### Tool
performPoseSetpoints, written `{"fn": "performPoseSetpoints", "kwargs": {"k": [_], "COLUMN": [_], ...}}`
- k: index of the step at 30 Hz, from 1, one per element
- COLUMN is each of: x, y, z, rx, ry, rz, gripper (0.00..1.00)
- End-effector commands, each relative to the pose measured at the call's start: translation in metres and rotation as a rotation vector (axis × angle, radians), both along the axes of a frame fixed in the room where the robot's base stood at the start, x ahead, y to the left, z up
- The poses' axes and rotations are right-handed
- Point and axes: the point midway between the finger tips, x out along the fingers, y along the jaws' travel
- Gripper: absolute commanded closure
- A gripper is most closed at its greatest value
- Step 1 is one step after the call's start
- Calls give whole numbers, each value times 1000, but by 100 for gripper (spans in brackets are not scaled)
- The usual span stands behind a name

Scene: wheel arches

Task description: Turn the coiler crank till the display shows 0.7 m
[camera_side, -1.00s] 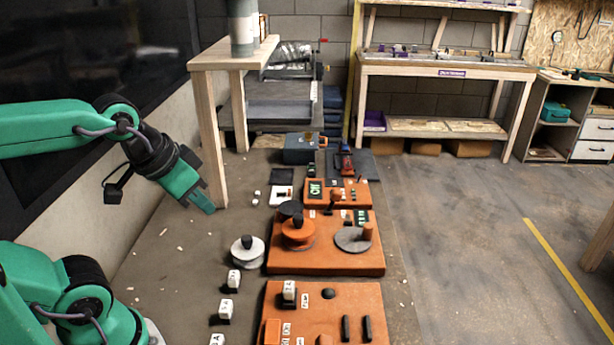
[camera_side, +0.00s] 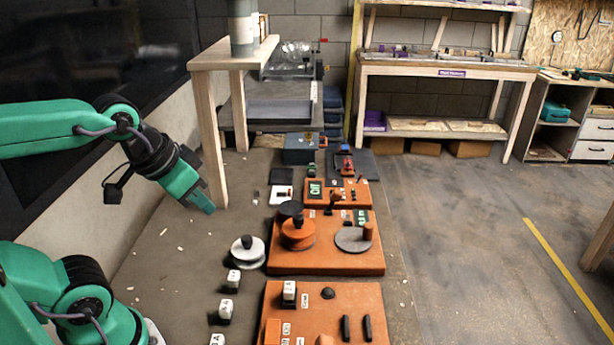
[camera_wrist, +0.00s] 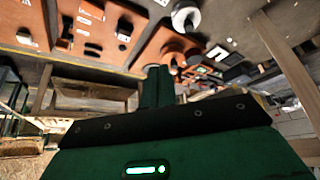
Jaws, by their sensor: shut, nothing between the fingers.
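The coiler is an orange board (camera_side: 325,262) in the middle of the side view. It carries an orange spool (camera_side: 298,236) at left and a grey crank disc (camera_side: 350,240) with an upright orange handle (camera_side: 368,231) at right. A small green display (camera_side: 361,216) stands behind the disc, its digits too small to read surely. My gripper (camera_side: 208,207) is shut and empty, in the air left of the board and well apart from the crank. In the wrist view my gripper (camera_wrist: 158,72) points toward the coiler board (camera_wrist: 160,45), which its fingers partly cover.
A white spool (camera_side: 248,252) with a black knob and several white labelled blocks (camera_side: 233,278) stand left of the boards. Another orange board (camera_side: 352,300) lies in front, a smaller one (camera_side: 345,188) behind. A wooden table leg (camera_side: 212,140) rises beside my gripper. Floor at right is clear.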

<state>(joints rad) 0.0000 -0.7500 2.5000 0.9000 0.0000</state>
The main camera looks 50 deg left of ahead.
Motion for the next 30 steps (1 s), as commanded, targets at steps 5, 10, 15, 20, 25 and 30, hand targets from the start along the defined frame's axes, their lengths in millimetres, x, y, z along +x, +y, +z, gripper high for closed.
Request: {"fn": "performPoseSetpoints", "kwargs": {"k": [5, 10, 15, 20, 25, 30], "x": [0, 1, 10, 30, 60, 94], "y": [0, 0, -1, -4, -8, -14], "z": [0, 1, 7, 17, 28, 35], "rx": [0, -1, -13, -37, -68, -97], "ry": [0, 2, 16, 45, 88, 131], "rz": [0, 3, 19, 58, 114, 176], "gripper": [100, 71, 55, 55, 55, 55]}}
